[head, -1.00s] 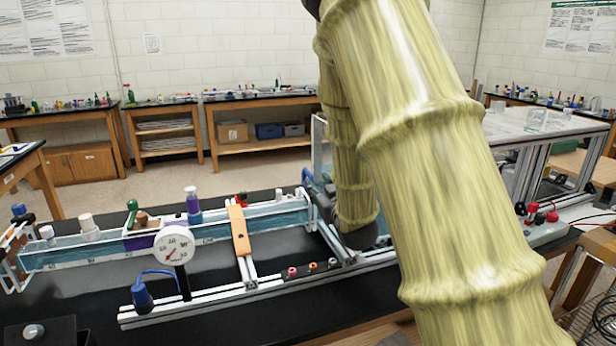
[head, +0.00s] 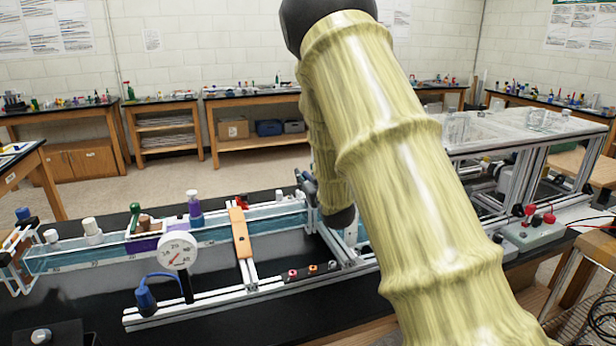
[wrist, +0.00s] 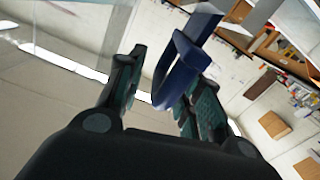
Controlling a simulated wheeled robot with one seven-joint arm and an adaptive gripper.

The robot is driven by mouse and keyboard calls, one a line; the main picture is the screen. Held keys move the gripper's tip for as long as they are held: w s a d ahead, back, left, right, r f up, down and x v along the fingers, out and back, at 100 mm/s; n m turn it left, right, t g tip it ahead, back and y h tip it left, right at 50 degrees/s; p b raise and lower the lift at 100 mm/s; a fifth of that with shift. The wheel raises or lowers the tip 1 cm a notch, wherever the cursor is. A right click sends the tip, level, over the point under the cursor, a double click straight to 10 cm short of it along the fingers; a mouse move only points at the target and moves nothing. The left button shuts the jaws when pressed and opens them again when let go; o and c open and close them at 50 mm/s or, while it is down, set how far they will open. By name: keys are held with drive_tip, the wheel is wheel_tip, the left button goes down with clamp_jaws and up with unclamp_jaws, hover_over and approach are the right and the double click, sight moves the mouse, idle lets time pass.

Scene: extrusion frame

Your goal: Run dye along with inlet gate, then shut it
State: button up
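The clear flume channel (head: 270,229) runs across the black bench with blue water in it. A purple dye patch (head: 141,245) shows in its left part, and a bottle with purple contents (head: 194,207) stands above the channel. In the wrist view a blue looped handle (wrist: 196,29), which looks like the inlet gate's, lies between the fingers of my gripper (wrist: 165,73). The fingers are apart, with a gap on the left side of the handle; contact on the right is unclear. In the head view my gripper (head: 306,186) is partly hidden by my arm, as is the gate.
A round dial gauge (head: 177,250) and an orange crossbar (head: 240,233) stand along the flume. A framed rig with a clear top (head: 500,129) and a grey box with red knobs (head: 533,234) are at right. Side benches line the back wall.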

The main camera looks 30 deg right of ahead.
clamp_jaws()
drive_tip(key=shift+r, duration=0.1)
